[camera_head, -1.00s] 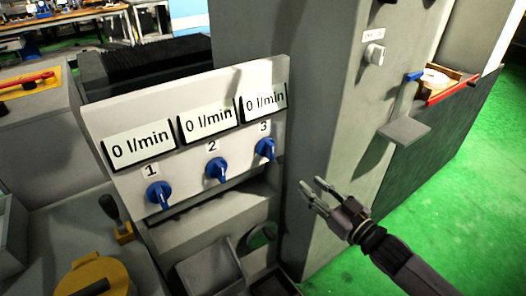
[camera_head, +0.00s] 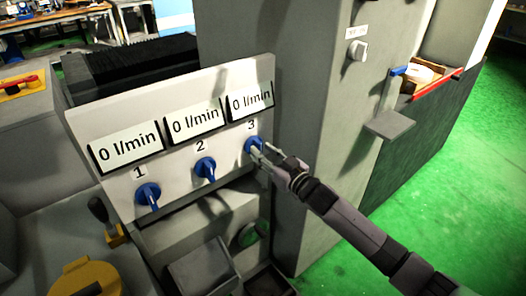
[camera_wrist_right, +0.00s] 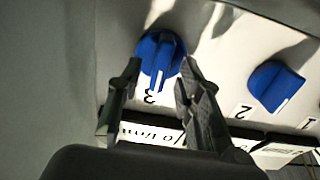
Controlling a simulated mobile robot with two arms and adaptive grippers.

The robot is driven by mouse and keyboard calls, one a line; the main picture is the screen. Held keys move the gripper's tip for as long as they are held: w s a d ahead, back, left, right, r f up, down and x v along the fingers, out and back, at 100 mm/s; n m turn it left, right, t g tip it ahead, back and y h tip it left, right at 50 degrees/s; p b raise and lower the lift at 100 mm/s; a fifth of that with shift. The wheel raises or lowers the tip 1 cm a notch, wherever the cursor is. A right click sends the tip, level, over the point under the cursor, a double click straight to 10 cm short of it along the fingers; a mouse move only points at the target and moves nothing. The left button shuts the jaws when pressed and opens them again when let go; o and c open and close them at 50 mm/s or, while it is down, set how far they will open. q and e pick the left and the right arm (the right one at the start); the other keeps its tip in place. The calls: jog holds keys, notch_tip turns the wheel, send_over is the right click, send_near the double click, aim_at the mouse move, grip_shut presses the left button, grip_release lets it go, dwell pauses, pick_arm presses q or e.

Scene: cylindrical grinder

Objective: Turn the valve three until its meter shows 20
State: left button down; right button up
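Valve three is a blue round knob (camera_head: 254,146) under the label 3 on the sloped white panel (camera_head: 100,186). Its meter (camera_head: 250,102) reads 0 l/min. My right gripper (camera_head: 262,154) is at this knob, coming from the lower right. In the right wrist view the knob (camera_wrist_right: 160,52) shows just beyond and between the fingertips of my right gripper (camera_wrist_right: 158,74). The fingers are apart, one on each side of the knob's handle; I cannot tell whether they touch it. My left gripper is not in view.
Valve two (camera_head: 205,168) and valve one (camera_head: 148,195) sit to the left, their meters (camera_head: 194,122) (camera_head: 126,147) also at 0 l/min. A tall grey machine column (camera_head: 310,150) stands close on the right. A small grey shelf (camera_head: 389,125) juts from it.

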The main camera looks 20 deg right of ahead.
jog(key=shift+w+a, duration=0.2)
jog(key=shift+w, duration=0.25)
grip_shut()
dwell(0.3)
